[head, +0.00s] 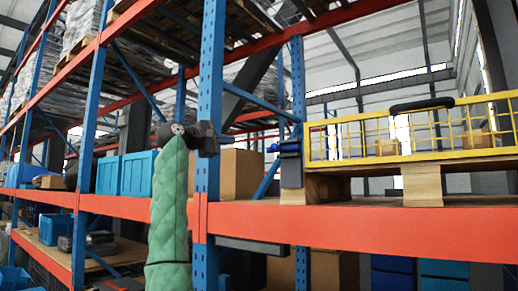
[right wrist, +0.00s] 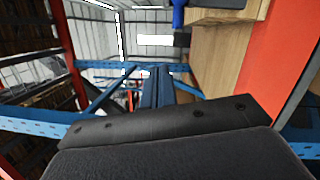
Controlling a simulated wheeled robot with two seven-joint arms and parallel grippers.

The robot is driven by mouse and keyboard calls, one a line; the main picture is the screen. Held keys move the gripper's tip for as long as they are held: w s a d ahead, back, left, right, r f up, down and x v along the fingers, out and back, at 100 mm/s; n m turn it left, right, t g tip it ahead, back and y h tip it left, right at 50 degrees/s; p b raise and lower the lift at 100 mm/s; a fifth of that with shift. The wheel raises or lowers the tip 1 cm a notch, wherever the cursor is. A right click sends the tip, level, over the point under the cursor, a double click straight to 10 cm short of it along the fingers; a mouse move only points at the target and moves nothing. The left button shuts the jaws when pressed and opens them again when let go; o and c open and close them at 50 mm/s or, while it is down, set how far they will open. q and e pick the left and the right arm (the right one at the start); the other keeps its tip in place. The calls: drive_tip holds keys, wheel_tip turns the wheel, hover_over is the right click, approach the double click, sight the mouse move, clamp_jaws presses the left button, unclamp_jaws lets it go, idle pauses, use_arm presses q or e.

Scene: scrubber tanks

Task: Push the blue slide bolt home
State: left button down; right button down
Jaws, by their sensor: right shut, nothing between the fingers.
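The blue slide bolt (head: 287,147) sits on a dark mount at the left end of the pallet, above the orange beam. A blue part that looks like the bolt (right wrist: 178,14) shows at the top edge of the right wrist view, beside a dark plate. My right gripper (head: 211,140) is dark, at the end of my green-sleeved arm, left of the bolt and apart from it in the picture. It is shut and empty. Its dark body fills the bottom of the right wrist view. How far the bolt is slid is too small to tell. My left gripper is not in view.
A blue rack upright (head: 209,75) stands close behind my right gripper. An orange beam (head: 370,228) runs below the bolt. A yellow mesh basket (head: 440,135) with a black handle stands on the wooden pallet (head: 422,187). A cardboard box (head: 240,173) is behind the upright.

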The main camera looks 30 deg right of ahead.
sight(280, 148)
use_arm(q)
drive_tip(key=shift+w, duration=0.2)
use_arm(e)
drive_tip(key=f+m, duration=0.1)
drive_tip(key=m+g, duration=0.1)
drive_tip(key=m, duration=0.1)
drive_tip(key=shift+s+f+y, duration=0.4)
drive_tip(key=shift+d, duration=0.1)
